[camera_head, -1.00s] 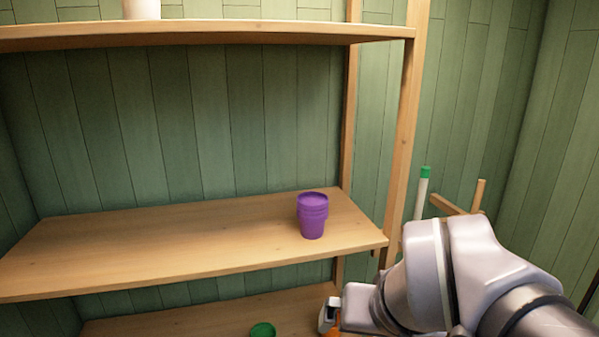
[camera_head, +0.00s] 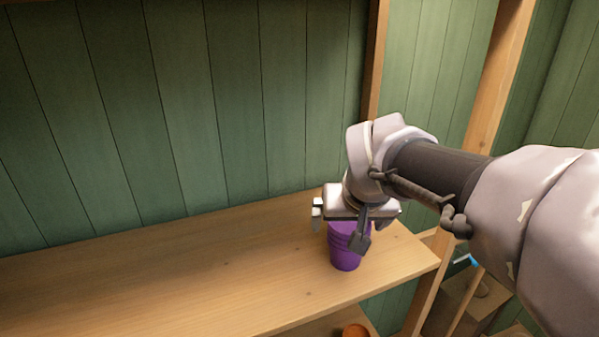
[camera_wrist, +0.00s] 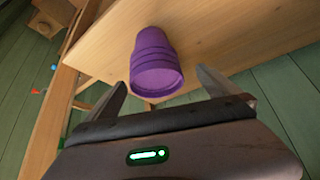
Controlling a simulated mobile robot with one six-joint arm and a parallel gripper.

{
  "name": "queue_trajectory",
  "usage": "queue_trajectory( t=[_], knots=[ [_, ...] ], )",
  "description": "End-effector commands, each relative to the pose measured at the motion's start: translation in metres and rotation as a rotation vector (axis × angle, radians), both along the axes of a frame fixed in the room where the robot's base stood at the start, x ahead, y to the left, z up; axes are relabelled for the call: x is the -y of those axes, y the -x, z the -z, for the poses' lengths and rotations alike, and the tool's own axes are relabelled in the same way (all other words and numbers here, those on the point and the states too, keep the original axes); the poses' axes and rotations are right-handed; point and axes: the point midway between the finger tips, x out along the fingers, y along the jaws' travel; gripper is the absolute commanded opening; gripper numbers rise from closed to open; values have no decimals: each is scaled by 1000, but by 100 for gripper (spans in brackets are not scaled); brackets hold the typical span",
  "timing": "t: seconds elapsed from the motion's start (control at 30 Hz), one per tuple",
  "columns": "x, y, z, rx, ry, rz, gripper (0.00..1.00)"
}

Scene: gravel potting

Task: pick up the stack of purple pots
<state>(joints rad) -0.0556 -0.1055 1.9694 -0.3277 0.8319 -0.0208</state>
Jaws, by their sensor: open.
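The stack of purple pots (camera_head: 345,256) stands upright near the right end of the wooden shelf (camera_head: 200,270). My gripper (camera_head: 340,226) is open at the stack's upper part, and one finger crosses in front of it in the head view. The gripper hides the rim from that side. In the wrist view, the purple stack (camera_wrist: 155,66) shows between and beyond the two open fingers of my gripper (camera_wrist: 165,85). I cannot tell whether a finger touches it.
A wooden shelf post (camera_head: 478,120) rises behind my arm at the right. An orange-brown round thing (camera_head: 355,331) shows on a lower level. The shelf left of the stack is bare. Green plank walls (camera_head: 180,110) stand behind.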

Motion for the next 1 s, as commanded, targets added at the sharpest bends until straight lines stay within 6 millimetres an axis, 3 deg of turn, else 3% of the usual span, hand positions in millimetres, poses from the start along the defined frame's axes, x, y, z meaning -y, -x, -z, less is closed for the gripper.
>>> queue_trajectory(
  t=[0.17,0.33,0.57,0.9,1.0],
  knots=[
    [4,-8,17,0,1,1,100],
    [9,-24,48,-1,0,0,100],
    [9,-27,47,1,0,0,98],
    [9,-27,47,0,0,0,31],
    [9,-27,47,1,0,0,31]
  ],
)
